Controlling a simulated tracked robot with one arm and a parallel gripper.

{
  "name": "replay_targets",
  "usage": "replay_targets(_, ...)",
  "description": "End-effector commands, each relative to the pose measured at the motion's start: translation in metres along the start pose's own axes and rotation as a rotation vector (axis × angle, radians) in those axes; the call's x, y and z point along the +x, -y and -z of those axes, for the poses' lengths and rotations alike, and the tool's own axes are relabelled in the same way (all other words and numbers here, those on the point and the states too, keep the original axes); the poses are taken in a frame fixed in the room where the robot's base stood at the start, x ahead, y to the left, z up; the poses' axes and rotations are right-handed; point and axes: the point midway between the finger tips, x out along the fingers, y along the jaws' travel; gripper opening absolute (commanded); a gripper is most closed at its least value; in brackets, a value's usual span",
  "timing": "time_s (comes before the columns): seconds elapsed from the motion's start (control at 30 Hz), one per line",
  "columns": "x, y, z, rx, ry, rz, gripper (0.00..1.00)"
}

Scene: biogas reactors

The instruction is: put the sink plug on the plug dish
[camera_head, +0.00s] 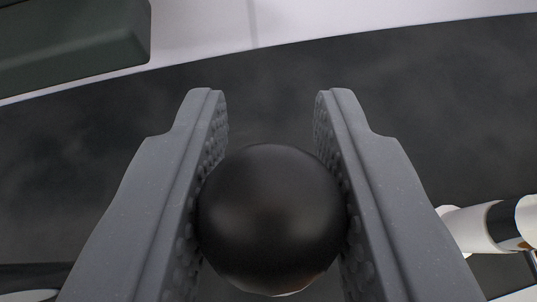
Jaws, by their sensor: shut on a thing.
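My gripper (271,97) is in the middle of the camera view, its two grey fingers on either side of a round black thing. This looks like the sink plug (272,215), seen from its rounded black end. The fingers are shut on it, and their textured inner pads touch its left and right sides. A thin pale edge shows at its bottom; the rest of its underside is hidden. I cannot make out the plug dish in this view.
A dark grey surface (275,65) lies beyond the fingers and looks clear there. A dark green-grey block (75,45) is at the top left, by a pale surface (330,18). A white cylinder with a black band (470,228) is at the right edge.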

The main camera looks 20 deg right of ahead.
Motion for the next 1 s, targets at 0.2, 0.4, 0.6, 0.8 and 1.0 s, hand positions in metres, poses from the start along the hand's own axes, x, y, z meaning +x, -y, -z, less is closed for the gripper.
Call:
replay_targets(0.2,0.013,-0.001,-0.024,0.000,0.000,0.000,0.00)
replay_targets(0.4,0.012,-0.001,-0.023,0.000,0.000,0.000,0.00)
replay_targets(0.6,0.013,-0.002,-0.024,0.001,0.000,-0.001,0.00)
replay_targets(0.8,0.013,-0.002,-0.025,0.002,0.000,-0.001,0.48)
replay_targets(1.0,0.013,-0.003,-0.025,0.002,0.000,-0.001,0.48)
